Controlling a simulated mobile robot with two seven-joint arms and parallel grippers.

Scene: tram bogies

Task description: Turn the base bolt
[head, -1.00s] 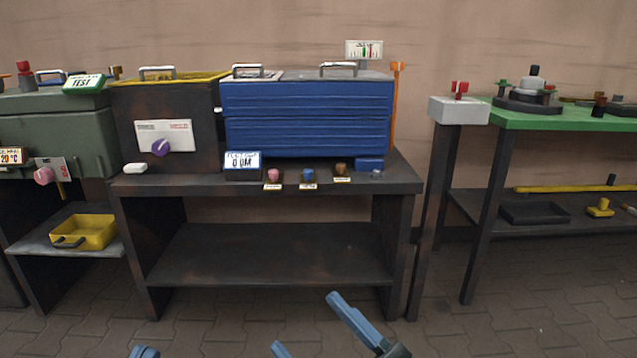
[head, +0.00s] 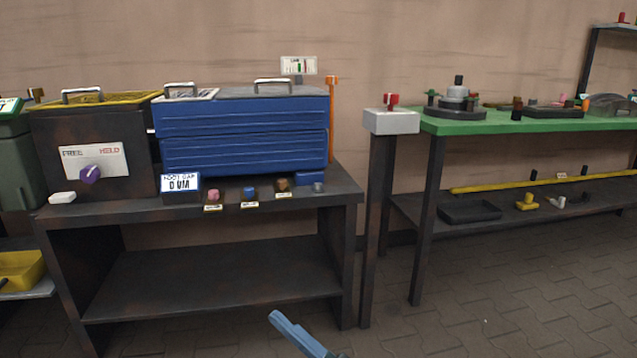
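No part is clearly recognisable as the base bolt at this size. A round grey and dark assembly (head: 456,103) with a black knob on top stands on the green-topped table (head: 560,125) at the right. A small grey peg (head: 318,187) stands on the dark bench near its front right corner. One blue finger, probably of my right gripper (head: 293,331), shows at the bottom edge, low in front of the dark bench and apart from everything. Its other finger is out of frame. My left gripper is not in view.
The dark bench (head: 215,275) carries a blue ribbed box (head: 245,152), a purple dial panel (head: 95,162) and several small knobs. A grey post with a red switch (head: 391,120) stands left of the green table. A black tray (head: 470,211) lies on the lower shelf. The paved floor at right is clear.

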